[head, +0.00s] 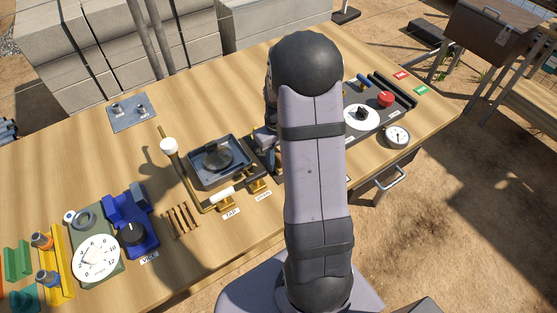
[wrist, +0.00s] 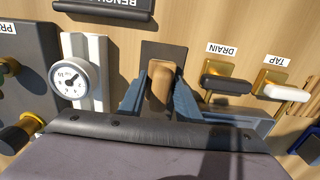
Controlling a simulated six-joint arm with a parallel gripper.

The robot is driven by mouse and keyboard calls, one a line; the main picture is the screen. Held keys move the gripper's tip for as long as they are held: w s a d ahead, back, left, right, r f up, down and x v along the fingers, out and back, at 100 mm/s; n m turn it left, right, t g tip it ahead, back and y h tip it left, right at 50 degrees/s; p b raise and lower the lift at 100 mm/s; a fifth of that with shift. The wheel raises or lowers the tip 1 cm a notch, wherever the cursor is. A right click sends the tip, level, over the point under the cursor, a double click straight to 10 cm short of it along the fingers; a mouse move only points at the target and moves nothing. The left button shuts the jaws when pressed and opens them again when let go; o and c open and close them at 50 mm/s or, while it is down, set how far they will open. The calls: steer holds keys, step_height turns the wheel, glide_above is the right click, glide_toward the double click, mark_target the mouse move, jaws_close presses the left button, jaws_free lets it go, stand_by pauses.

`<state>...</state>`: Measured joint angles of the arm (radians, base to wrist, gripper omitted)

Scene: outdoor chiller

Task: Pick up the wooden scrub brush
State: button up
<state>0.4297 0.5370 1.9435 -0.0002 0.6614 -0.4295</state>
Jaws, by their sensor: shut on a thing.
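The wooden scrub brush (wrist: 161,82) shows in the wrist view as a tan, rounded block, upright between the fingers. My gripper (wrist: 160,98) is shut on it, with one blue-grey finger on each side. The lower part of the brush is hidden behind my wrist housing. A dark flat plate (wrist: 162,50) lies behind the brush; I cannot tell whether the brush touches it. In the head view my gripper (head: 267,142) is mostly hidden behind my arm, and I cannot make out the brush there.
A dark sink tray (head: 193,178) stands left of my gripper, with a white-topped tap post (head: 168,147). In the wrist view the DRAIN lever (wrist: 226,84) and TAP lever (wrist: 287,92) are close on the right, a round gauge (wrist: 69,80) on the left. Bare tabletop (head: 215,98) lies behind.

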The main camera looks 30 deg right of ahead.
step_height(320, 180, up, 10)
steer(key=shift+r+b, duration=0.1)
steer(key=shift+b, duration=1)
